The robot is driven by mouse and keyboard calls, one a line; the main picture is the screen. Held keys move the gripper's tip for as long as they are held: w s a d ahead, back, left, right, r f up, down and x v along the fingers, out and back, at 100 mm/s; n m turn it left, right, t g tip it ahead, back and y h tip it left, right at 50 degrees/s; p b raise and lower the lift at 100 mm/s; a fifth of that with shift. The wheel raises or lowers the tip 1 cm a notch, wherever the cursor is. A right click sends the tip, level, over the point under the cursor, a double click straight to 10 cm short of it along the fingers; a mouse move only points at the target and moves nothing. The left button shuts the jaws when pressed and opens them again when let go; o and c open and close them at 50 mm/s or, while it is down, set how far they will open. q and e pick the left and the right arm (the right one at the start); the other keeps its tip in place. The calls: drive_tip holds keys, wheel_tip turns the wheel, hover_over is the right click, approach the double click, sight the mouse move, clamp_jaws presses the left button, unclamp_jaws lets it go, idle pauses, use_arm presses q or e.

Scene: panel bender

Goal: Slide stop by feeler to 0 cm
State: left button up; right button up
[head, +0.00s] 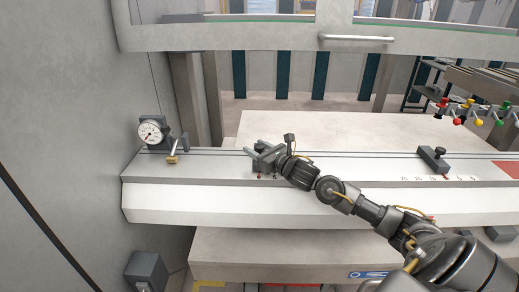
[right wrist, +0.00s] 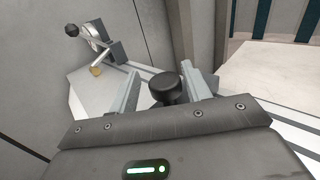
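The feeler is a white round dial gauge (head: 152,132) with a brass tip (head: 172,159) at the left end of the pale rail bed (head: 340,165). The brass tip also shows in the right wrist view (right wrist: 96,70). My right gripper (head: 260,152) is over the rail, to the right of the feeler. In the right wrist view its two fingers (right wrist: 162,90) stand either side of a black round knob (right wrist: 168,88), with a visible gap at the left finger. The stop's body beneath the knob is mostly hidden by the gripper. My left gripper is not in view.
A second black stop (head: 433,158) with a knob stands farther right on the rail. The rail between the two stops looks clear. A grey wall (head: 60,110) rises at the left. A machine beam with a handle (head: 356,39) crosses above. Coloured knobs (head: 478,122) hang at the right.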

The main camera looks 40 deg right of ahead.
drive_tip(key=shift+s+d, duration=0.1)
drive_tip(key=shift+d, duration=0.1)
drive_tip(key=shift+s+d+f, duration=0.1)
drive_tip(key=shift+s+f, duration=0.05)
drive_tip(key=shift+s, duration=0.4)
drive_tip(key=s+b, duration=0.1)
drive_tip(key=s, duration=0.4)
drive_tip(key=s+b, duration=0.1)
drive_tip(key=s, duration=0.1)
drive_tip(key=shift+s+d+b, duration=0.2)
drive_tip(key=shift+d+b, duration=0.15)
drive_tip(key=shift+d, duration=0.05)
drive_tip(key=shift+s+d, duration=0.1)
drive_tip(key=shift+s, duration=1)
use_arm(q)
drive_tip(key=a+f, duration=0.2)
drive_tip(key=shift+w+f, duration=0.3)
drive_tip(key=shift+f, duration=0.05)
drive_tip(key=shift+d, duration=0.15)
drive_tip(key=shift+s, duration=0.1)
